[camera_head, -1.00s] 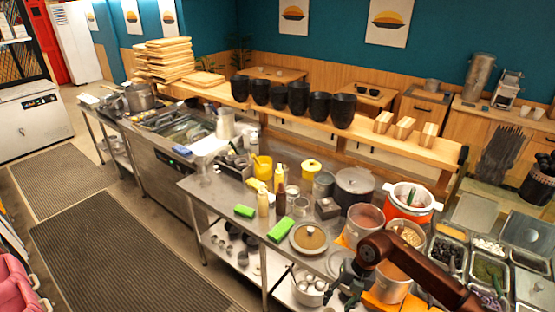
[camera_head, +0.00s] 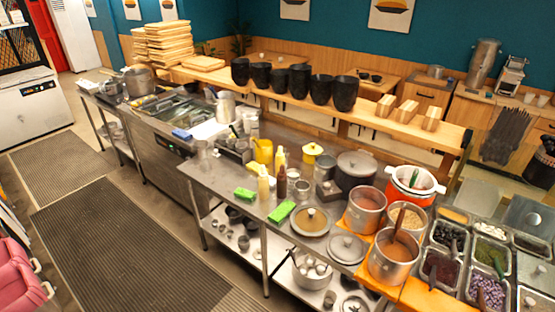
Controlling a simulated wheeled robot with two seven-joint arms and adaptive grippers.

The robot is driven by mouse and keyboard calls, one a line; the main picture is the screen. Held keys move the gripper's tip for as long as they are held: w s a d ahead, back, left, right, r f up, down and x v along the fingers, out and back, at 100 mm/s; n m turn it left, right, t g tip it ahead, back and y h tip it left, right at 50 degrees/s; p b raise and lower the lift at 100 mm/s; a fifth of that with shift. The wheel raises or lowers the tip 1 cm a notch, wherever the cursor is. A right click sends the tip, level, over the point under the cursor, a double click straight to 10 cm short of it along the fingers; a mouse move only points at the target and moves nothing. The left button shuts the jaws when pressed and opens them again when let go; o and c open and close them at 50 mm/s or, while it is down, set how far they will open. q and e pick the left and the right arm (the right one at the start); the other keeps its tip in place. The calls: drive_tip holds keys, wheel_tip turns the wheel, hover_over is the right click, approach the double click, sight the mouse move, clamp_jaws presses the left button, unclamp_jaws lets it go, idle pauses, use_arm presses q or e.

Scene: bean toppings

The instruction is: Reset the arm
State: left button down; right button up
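Neither of my grippers nor my arms shows in the head view. A steel pot (camera_head: 393,256) with reddish-brown contents and a ladle (camera_head: 398,222) stands on an orange board (camera_head: 374,282) at the counter's right end. Behind it are another pot of reddish contents (camera_head: 366,205) and a pot of pale contents (camera_head: 406,218). Steel topping trays fill the right side, including purple diced pieces (camera_head: 488,292), dark beans (camera_head: 449,237) and a green topping (camera_head: 491,254).
A steel counter (camera_head: 222,178) holds lids (camera_head: 311,221), green sponges (camera_head: 281,213), sauce bottles (camera_head: 263,185) and a dark pot (camera_head: 356,170). A wooden shelf (camera_head: 210,76) with black cups (camera_head: 299,80) runs behind. A white-and-orange cooker (camera_head: 415,185) stands near the trays. Open floor lies left.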

drive_tip(key=s+d+f+m+g+h, duration=0.2)
drive_tip(key=s+d+f+m, duration=0.1)
drive_tip(key=s+f, duration=0.8)
drive_tip(key=s+d+f+m+g+h, duration=0.2)
drive_tip(key=s+d+f+m+g, duration=0.15)
drive_tip(key=s+f, duration=0.7)
drive_tip(key=s+a+f+m+g, duration=0.1)
drive_tip(key=s+f, duration=0.3)
drive_tip(key=s, duration=1.1)
drive_tip(key=s+a+f+m+g+h+b, duration=0.1)
drive_tip(key=s+f+g, duration=0.3)
drive_tip(key=s, duration=1.2)
drive_tip(key=shift+a+m, duration=0.25)
drive_tip(key=shift+m, duration=0.1)
